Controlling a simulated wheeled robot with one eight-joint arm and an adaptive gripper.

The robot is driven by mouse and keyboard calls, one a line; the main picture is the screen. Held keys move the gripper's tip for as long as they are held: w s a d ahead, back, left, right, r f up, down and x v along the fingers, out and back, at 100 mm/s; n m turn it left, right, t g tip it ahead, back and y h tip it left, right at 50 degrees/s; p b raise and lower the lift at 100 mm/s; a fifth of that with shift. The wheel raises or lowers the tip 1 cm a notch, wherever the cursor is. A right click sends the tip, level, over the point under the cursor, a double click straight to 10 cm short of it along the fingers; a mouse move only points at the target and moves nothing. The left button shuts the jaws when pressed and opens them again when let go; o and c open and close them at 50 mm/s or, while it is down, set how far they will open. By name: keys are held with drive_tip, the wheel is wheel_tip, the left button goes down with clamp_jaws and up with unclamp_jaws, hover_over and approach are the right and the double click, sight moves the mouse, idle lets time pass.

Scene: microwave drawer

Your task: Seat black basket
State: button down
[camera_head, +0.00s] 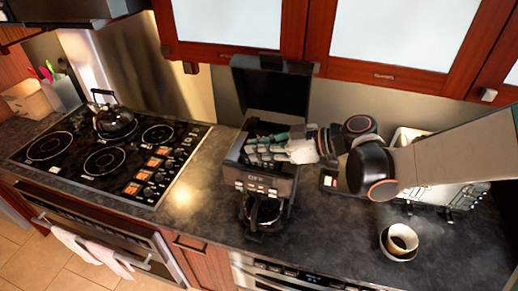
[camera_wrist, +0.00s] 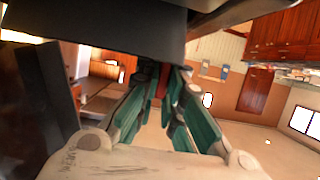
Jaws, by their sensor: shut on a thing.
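The black coffee maker (camera_head: 268,184) stands on the counter with its lid (camera_head: 271,88) raised. A glass carafe (camera_head: 263,213) sits in its lower part. My gripper (camera_head: 252,150) reaches in from the right at the machine's open top, below the raised lid. In the wrist view its green-padded fingers (camera_wrist: 165,88) close together at the tips on a small dark part, which I take for the black basket's handle. The rest of the basket cannot be told apart from the dark machine, so its seating is unclear.
A stove (camera_head: 104,155) with a black kettle (camera_head: 114,121) is at the left. A cup on a saucer (camera_head: 402,238) stands on the right counter. Cabinets (camera_head: 390,77) hang above.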

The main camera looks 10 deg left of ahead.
drive_tip(key=shift+f+b, duration=0.75)
drive_tip(key=shift+f, duration=0.2)
drive_tip(key=c, duration=1.6)
unclamp_jaws()
drive_tip(key=shift+c, duration=0.2)
drive_tip(key=v, duration=1.2)
drive_tip(key=s+d+f+m+t+h+b, duration=0.3)
drive_tip(key=s+d+f+m+h+b, duration=0.3)
drive_tip(key=d+f+m+b, duration=0.2)
drive_tip(key=s+d+f+m+t+h+b, duration=0.3)
drive_tip(key=s+d+f+m+h+b, duration=0.4)
drive_tip(key=d, duration=0.5)
wheel_tip(320, 180, down, 3)
drive_tip(key=shift+s+m+h+b, duration=0.25)
drive_tip(key=shift+m+h+b, duration=0.1)
drive_tip(key=shift+m, duration=0.85)
